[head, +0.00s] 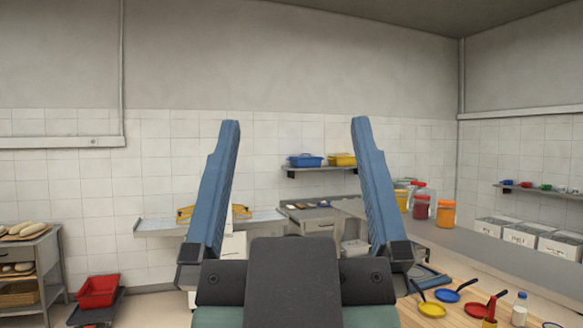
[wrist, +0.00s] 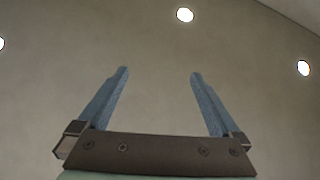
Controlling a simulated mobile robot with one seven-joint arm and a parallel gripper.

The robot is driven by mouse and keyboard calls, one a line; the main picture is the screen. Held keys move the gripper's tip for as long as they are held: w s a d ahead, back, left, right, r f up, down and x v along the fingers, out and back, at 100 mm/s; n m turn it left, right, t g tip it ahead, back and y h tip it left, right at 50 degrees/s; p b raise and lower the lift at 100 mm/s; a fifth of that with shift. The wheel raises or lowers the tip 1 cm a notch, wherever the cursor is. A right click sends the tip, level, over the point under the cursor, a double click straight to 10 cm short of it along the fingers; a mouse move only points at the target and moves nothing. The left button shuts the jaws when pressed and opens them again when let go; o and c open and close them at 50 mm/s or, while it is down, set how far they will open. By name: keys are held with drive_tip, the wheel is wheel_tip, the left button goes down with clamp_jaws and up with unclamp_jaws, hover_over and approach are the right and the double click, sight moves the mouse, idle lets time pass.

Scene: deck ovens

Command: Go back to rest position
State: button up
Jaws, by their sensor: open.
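My gripper (head: 295,122) stands upright in the middle of the head view, its two blue fingers spread wide with nothing between them. It also shows in the wrist view (wrist: 158,72), open and empty, with the plain ceiling and its round lights beyond the fingertips. The gripper is apart from every object and surface in view. It hides part of the back wall and counters behind it.
A shelf (head: 320,169) on the back wall bears a blue and a yellow bin. A bread rack (head: 40,255) and a red crate (head: 98,291) stand at left.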

drive_tip(key=shift+s+a+r+t, duration=0.1)
drive_tip(key=shift+s+r+t, duration=0.2)
drive_tip(key=shift+s+r, duration=0.25)
drive_tip(key=shift+f+b, duration=1)
drive_tip(key=shift+f, duration=0.05)
